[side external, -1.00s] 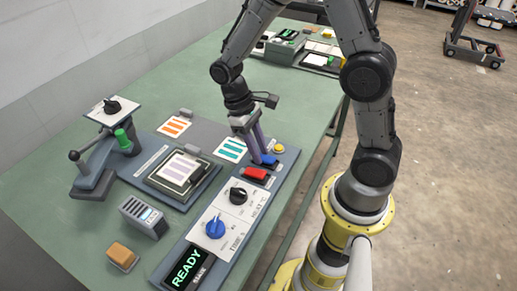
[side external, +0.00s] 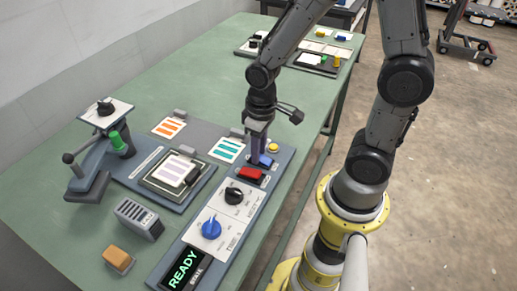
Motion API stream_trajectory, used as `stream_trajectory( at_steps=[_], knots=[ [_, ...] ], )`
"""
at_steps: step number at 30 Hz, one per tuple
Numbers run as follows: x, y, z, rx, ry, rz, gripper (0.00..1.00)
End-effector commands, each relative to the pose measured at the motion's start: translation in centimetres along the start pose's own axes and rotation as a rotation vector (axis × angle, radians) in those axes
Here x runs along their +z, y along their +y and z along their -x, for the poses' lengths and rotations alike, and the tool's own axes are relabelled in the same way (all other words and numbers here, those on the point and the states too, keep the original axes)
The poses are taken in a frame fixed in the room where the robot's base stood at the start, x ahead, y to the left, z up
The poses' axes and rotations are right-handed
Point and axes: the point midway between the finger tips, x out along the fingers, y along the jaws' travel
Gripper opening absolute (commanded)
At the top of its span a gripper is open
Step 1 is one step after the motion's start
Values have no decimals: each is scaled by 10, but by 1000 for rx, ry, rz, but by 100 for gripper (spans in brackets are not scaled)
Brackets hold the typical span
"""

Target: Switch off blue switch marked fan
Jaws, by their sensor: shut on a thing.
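The blue switch (side external: 265,161) sits on the long grey panel, just beyond the red switch (side external: 250,175) and near a yellow button (side external: 273,148). My gripper (side external: 257,156) points down at the blue switch, its fingers nearly upright. It is shut on the blue switch, and the fingers hide part of it. The switch's label and its exact tilt are too small to read.
The panel also holds a black knob (side external: 234,196), a blue knob (side external: 211,229) and a lit READY display (side external: 184,270). A card with teal stripes (side external: 227,149) lies left of the fingers.

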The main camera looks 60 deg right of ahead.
Motion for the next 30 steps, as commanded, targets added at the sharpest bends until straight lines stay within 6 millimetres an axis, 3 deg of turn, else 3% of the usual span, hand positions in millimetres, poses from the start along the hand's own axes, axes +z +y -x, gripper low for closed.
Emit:
stream_trajectory(
  at_steps=[1, 2, 6, 19, 23, 30],
  knots=[
    [-1, 0, 1, 0, 3, -1, 0],
    [-1, 0, 1, 0, 3, -1, 36],
    [-1, 0, 1, 0, 2, -1, 61],
    [-1, 0, 9, 0, 4, 0, 62],
    [-2, 0, 30, 0, 8, 0, 62],
    [-2, 0, 83, 0, 9, 0, 62]
  ],
)
